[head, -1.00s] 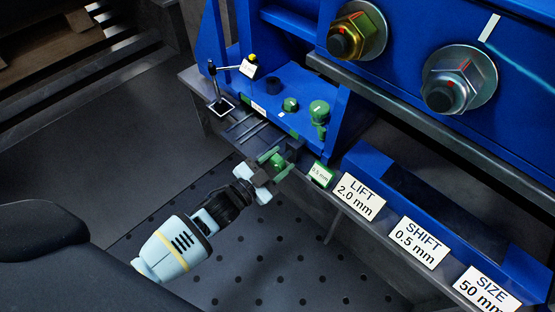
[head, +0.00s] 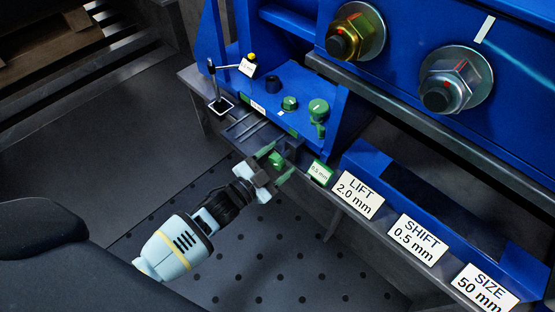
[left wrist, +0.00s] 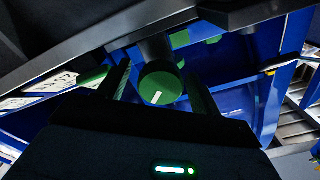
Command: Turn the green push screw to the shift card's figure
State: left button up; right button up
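The green push screw (head: 277,159) sits low at the front of the blue bracket. In the left wrist view its round green face (left wrist: 160,88) with a white mark shows between my two fingers. My left gripper (head: 275,163) is open, with one finger on each side of the screw and gaps visible beside it. The shift card (head: 417,239) reads "SHIFT 0.5 mm". A small green-framed readout (head: 320,172) beside the screw appears to read 0.5 mm. My right gripper is not in view.
A lift card (head: 357,194) reads 2.0 mm and a size card (head: 484,287) 50 mm. Other green knobs (head: 318,108) stand on the bracket above. A dial stand (head: 221,104) is at its left. Two large bolts (head: 455,80) are on the blue housing. The perforated floor below is clear.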

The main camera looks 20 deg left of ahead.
aim_at(274, 164)
pick_arm(q)
jog(key=shift+s+a, duration=0.1)
jog(key=shift+s, duration=0.1)
jog(key=p+v, duration=0.2)
jog(key=v, duration=0.4)
jog(key=shift+r, duration=0.1)
jog(key=shift+s+a, duration=0.2)
jog(key=shift+s, duration=0.5)
dwell(0.7)
jog(key=shift+p, duration=0.3)
dwell(0.3)
